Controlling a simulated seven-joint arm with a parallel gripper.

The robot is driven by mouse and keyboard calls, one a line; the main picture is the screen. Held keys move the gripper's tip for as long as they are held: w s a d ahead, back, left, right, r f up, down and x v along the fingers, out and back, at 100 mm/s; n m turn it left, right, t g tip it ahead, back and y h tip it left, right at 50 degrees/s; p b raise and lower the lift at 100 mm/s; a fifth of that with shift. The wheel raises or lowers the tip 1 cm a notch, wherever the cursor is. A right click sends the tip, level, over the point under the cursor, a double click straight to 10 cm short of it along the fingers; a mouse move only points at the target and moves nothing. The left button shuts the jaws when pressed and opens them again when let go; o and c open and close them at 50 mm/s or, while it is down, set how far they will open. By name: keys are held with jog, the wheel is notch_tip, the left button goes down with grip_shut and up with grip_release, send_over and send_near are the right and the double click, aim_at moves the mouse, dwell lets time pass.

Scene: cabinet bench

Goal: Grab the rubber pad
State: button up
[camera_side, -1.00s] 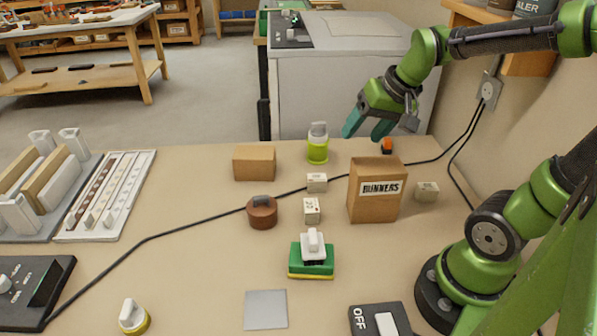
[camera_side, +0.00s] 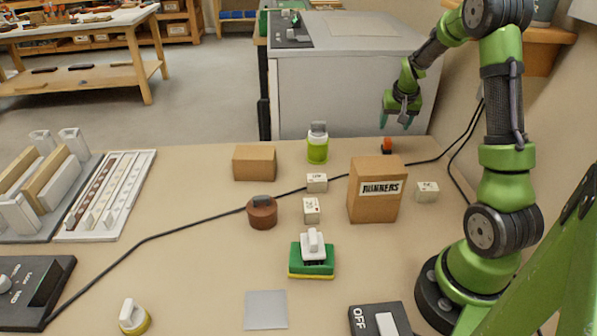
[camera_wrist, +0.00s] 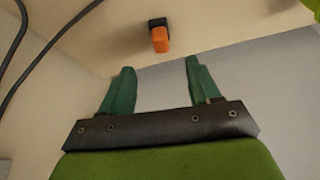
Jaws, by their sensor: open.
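A small orange block with a dark part (camera_side: 386,147) stands at the back right of the bench, behind the cardboard box. It also shows in the wrist view (camera_wrist: 160,40), beyond the fingertips and between their lines. A flat grey square pad (camera_side: 265,309) lies at the front middle. I cannot tell from the pictures which of these is the rubber pad. My gripper (camera_side: 396,123) is open and empty, pointing down, above and slightly right of the orange block and apart from it. Its two green fingers show spread in the wrist view (camera_wrist: 157,68).
A cardboard box marked RUNNERS (camera_side: 377,190) stands in front of the orange block. Black cables (camera_side: 445,150) run along the wall side and across the bench. A small white box (camera_side: 427,191) sits right of the cardboard box.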

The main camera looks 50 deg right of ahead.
aim_at(389, 140)
jog(key=x, duration=0.3)
jog(key=shift+f, duration=0.4)
jog(key=shift+a+x, duration=0.15)
jog(key=shift+x, duration=1.2)
jog(key=shift+a+x, duration=0.15)
jog(key=shift+x, duration=1.2)
jog(key=shift+s+f, duration=0.15)
jog(key=shift+c, duration=0.2)
jog(key=c, duration=1.1)
